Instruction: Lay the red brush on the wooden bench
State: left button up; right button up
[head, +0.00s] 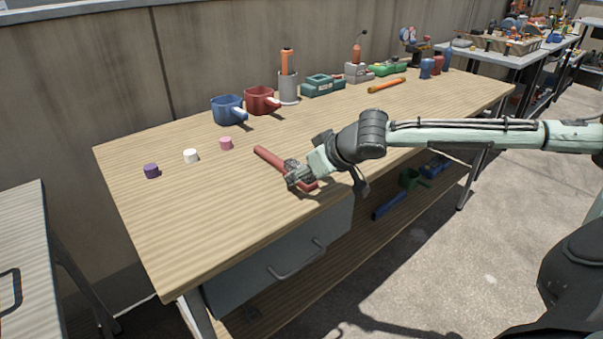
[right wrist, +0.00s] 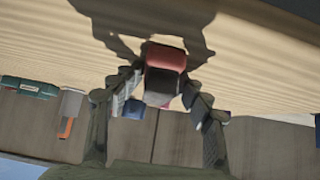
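The red brush (head: 271,158) is a long red bar at the front middle of the wooden bench (head: 200,220), slanting from back left to front right. My right gripper (head: 300,177) is across its front part, with fingers on both sides. In the right wrist view, the brush (right wrist: 165,58) shows end-on with a dark lower part, between the fingers of my right gripper (right wrist: 163,85), which look closed against it. It is at or just above the bench top; I cannot tell whether it touches. My left gripper is out of view.
Purple (head: 151,171), white (head: 190,156) and pink (head: 226,143) small cylinders stand left of the brush. Blue (head: 226,110) and red (head: 261,100) mugs stand behind. An orange stick (head: 386,85) lies farther right. The bench's front left is clear.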

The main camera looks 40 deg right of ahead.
jog(key=shift+s+f, duration=0.25)
jog(key=shift+f, duration=0.2)
jog(key=shift+r, duration=0.25)
jog(key=shift+s+d+r, duration=0.15)
jog(key=shift+s+r, duration=0.05)
jog(key=shift+r, duration=0.25)
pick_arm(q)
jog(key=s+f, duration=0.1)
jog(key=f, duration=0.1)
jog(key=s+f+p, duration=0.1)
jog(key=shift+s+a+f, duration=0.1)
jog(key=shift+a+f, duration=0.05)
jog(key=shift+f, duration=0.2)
pick_arm(e)
jog(key=v, duration=1.1)
jog(key=shift+r, duration=0.45)
jog(key=shift+w, duration=0.1)
